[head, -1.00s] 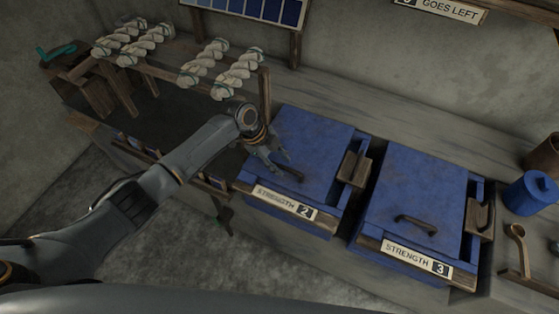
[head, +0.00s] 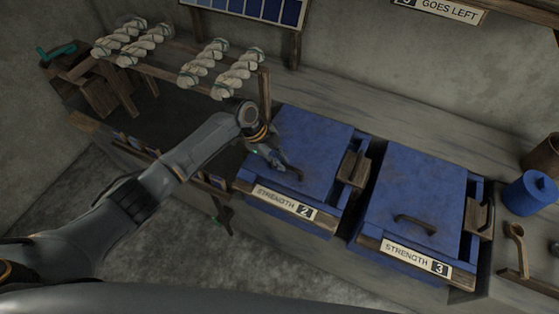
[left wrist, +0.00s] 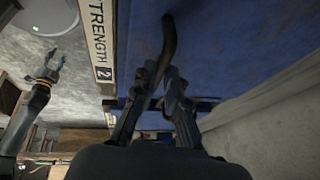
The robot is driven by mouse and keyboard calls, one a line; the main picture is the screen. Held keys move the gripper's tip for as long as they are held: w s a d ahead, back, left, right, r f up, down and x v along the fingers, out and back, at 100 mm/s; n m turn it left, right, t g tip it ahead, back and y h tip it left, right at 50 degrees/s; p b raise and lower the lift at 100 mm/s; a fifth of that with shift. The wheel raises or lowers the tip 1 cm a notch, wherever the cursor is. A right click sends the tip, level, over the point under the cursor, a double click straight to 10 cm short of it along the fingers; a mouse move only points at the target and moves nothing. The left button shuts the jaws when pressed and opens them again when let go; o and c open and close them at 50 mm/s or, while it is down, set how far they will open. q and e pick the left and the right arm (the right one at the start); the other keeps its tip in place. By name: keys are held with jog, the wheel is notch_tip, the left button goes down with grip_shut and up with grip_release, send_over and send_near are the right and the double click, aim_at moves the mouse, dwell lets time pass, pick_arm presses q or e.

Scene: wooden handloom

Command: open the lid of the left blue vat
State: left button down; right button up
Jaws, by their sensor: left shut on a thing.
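The left blue vat (head: 318,222) carries the label "STRENGTH 2". Its blue lid (head: 318,140) lies flat and closed on top. The dark curved lid handle (head: 293,173) is near the front edge and also shows in the left wrist view (left wrist: 169,40). My left gripper (head: 276,160) is over the lid's front left part, its fingers closed on the handle. In the left wrist view its fingertips (left wrist: 161,76) meet the handle's near end. My right gripper (left wrist: 52,60) shows at the left of that view, fingers apart and empty, away from the vat.
A second blue vat (head: 412,190), "STRENGTH 3", stands close on the right, also closed. A wooden block (head: 354,168) sits between the vats. White skeins (head: 238,73) hang on a rack behind my left arm. A blue pot (head: 529,194) stands far right.

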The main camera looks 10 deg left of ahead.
pick_arm(q)
jog(key=w+d+r, duration=0.1)
jog(key=w+r, duration=0.3)
jog(key=r, duration=0.3)
jog(key=w+d+r, duration=0.1)
jog(key=w+r, duration=0.3)
jog(key=r, duration=0.4)
jog(key=shift+d+r, duration=0.15)
jog(key=shift+d, duration=0.1)
